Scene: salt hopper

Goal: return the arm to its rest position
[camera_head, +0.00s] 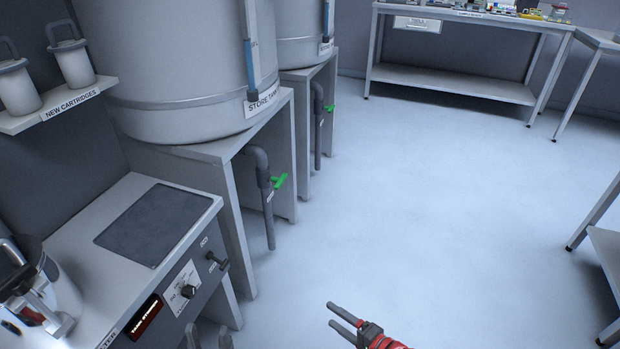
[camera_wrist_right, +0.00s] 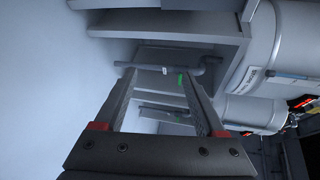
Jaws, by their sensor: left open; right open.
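My right gripper (camera_head: 338,315) is at the bottom middle of the head view, over bare floor, with its red wrist entering from the lower right. Its two fingers are apart with nothing between them. In the right wrist view the right gripper (camera_wrist_right: 158,72) is also open and empty, pointing toward the pipe and tank stands. The tips of my left gripper (camera_head: 209,338) just show at the bottom edge of the head view, beside the front of the control bench. They are apart, and the rest of that arm is out of view.
The control bench (camera_head: 95,215) with a dark plate (camera_head: 155,224) and knobs stands at left. A metal vessel (camera_head: 45,305) sits on it. Store tanks (camera_head: 170,60) on stands have drain pipes with green valve handles (camera_head: 279,181). A far table (camera_head: 455,82) stands at back. The middle floor is clear.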

